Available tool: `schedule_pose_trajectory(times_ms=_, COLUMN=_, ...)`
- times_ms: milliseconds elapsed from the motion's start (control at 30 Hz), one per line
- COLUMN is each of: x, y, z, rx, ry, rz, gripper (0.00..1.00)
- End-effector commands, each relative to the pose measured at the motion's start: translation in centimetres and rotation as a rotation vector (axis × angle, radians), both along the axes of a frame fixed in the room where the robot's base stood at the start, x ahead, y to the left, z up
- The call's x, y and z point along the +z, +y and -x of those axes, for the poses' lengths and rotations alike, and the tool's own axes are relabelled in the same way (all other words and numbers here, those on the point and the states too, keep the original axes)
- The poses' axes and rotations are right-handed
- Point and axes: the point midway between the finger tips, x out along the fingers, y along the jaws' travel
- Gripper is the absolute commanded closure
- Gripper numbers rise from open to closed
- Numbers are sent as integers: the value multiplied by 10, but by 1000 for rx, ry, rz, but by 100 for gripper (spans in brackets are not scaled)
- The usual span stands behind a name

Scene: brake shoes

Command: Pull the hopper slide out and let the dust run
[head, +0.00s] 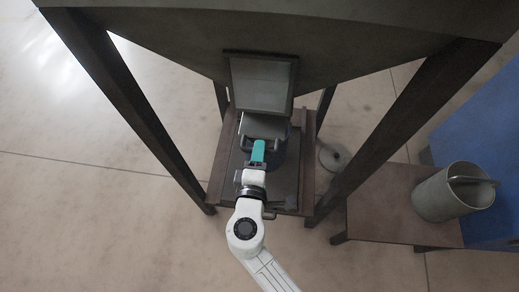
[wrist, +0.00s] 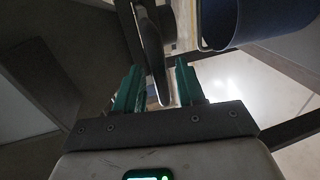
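The hopper (head: 330,45) is a large dark body on dark legs. A pale framed panel (head: 262,82) is on its lower front. Below it is a grey plate-like part (head: 262,127), which looks like the slide. My gripper (head: 258,150), with teal fingers, is just in front of this part. In the wrist view my gripper (wrist: 160,85) has its fingers apart. A dark grey, rounded bar-like piece (wrist: 152,50), perhaps the slide's handle, is between them, with a light gap beside it. The fingers' contact with it cannot be made out. No dust is visible running.
A dark blue-grey round container (wrist: 250,22) is beyond the fingers, under the hopper. A brown stand (head: 225,165) is below. A grey lid-like disc (head: 334,157) lies right of it. A metal can (head: 440,198) stands on a low brown table (head: 385,215). Floor at left is clear.

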Motion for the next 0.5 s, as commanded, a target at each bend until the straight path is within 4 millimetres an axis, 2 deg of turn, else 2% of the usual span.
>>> schedule_pose_trajectory(times_ms=200, x=-3, y=-1, z=-14, rx=-1, ry=0, rz=-1, gripper=61)
schedule_pose_trajectory(times_ms=467, x=-3, y=-1, z=-14, rx=0, ry=0, rz=-1, gripper=61)
schedule_pose_trajectory(times_ms=500, x=-3, y=-1, z=-14, rx=0, ry=0, rz=-1, gripper=64)
